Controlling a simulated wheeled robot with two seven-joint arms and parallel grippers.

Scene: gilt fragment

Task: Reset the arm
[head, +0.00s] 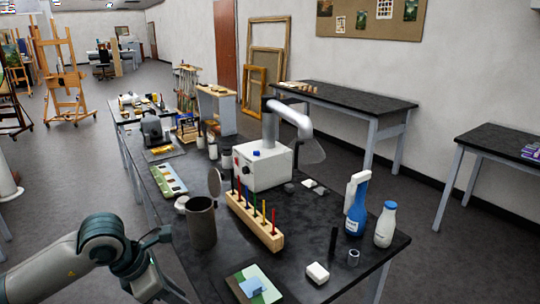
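My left arm comes in at the lower left, grey with dark teal joints. Its gripper (172,266) is at the near left edge of the black workbench (205,277). Its two fingers look spread apart, one higher and one cut close to the bottom edge, with nothing seen between them. It is left of and nearer than the dark grey metal canister (202,226), apart from it in the picture. My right arm and gripper are not in view.
The bench holds a wooden rack (254,222) of coloured tools, a white machine (262,165) with a curved duct, a blue spray bottle (356,208), a white bottle (385,225), a white block (317,273) and a painted card (253,286). Floor is open at the left.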

